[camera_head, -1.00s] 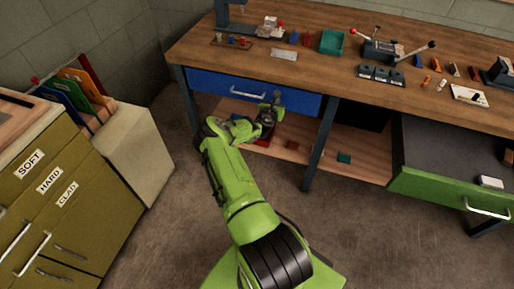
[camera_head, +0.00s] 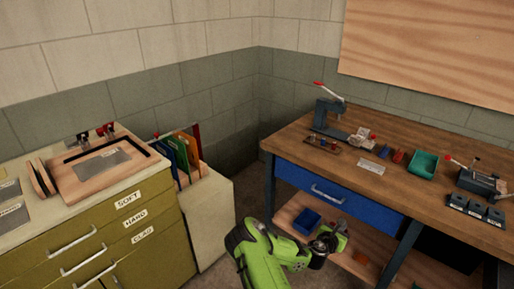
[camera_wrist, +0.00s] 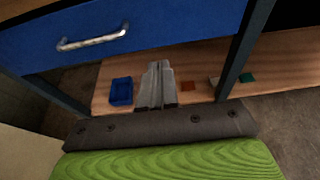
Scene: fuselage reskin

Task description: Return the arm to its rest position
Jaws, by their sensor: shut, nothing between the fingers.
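My gripper (camera_wrist: 159,68) is shut and empty; its two grey fingers lie together in the middle of the wrist view. They point toward the bench's lower wooden shelf (camera_wrist: 205,88), in front of and below the blue drawer (camera_wrist: 130,28). In the head view my green arm is bent at the bottom centre, and my gripper (camera_head: 340,229) shows small and partly hidden beside the shelf. I cannot tell its exact distance from the shelf.
A blue bin (camera_wrist: 122,91), an orange block (camera_wrist: 188,85) and a green block (camera_wrist: 247,78) sit on the shelf. A bench leg (camera_wrist: 243,45) stands right of the fingers. The olive cabinet (camera_head: 90,245) stands left; floor lies between.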

